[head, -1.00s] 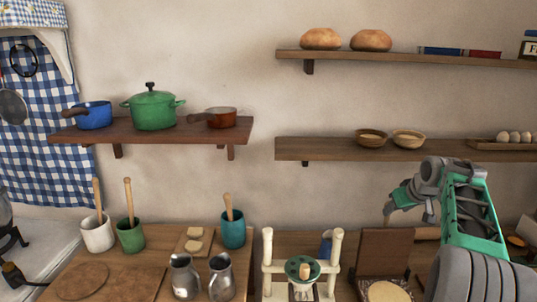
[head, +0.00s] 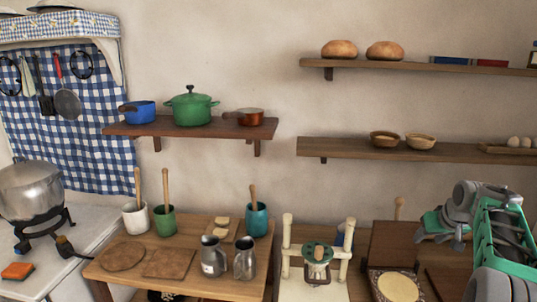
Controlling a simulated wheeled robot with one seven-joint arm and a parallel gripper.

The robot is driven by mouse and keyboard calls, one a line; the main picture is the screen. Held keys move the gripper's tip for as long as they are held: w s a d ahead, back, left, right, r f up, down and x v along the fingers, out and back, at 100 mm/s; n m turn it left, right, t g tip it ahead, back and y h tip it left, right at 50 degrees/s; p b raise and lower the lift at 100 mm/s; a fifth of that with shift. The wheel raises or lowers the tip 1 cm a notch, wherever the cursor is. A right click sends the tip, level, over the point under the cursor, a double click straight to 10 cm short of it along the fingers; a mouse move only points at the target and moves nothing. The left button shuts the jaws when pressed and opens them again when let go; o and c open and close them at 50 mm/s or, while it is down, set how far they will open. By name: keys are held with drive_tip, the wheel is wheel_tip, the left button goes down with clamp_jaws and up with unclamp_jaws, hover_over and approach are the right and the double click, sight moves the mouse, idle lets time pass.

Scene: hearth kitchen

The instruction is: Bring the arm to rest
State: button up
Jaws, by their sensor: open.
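My gripper (head: 443,234) is at the right of the head view, at the end of my green and grey arm. It is bent to the left and hangs in front of the wall, above the right-hand worktop. Its jaws are open and nothing shows between them. The fingertips are small and partly lost against the arm. A wooden board (head: 392,244) stands upright just left of and below it, with a round of dough (head: 398,287) in front.
A cream press frame (head: 318,262) stands left of the board. Metal jugs (head: 213,256) and utensil pots (head: 257,220) stand on the left table. A big pot (head: 31,190) is on the stove at far left. Shelves (head: 395,148) line the wall.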

drive_tip(key=s+a+f+m+g, duration=0.3)
drive_tip(key=s+f, duration=0.7)
drive_tip(key=f, duration=0.1)
drive_tip(key=s+a+f+m+g+y, duration=0.1)
drive_tip(key=s+a+f+g, duration=0.15)
drive_tip(key=s+a, duration=0.5)
drive_tip(key=s+a+n, duration=0.2)
drive_tip(key=s+a, duration=1)
drive_tip(key=w+a+r+n+t, duration=0.2)
drive_tip(key=a+r+n+t, duration=0.1)
drive_tip(key=a+r, duration=0.4)
drive_tip(key=shift+a+r+n, duration=0.25)
drive_tip(key=shift+a+n, duration=0.05)
drive_tip(key=shift+a, duration=0.65)
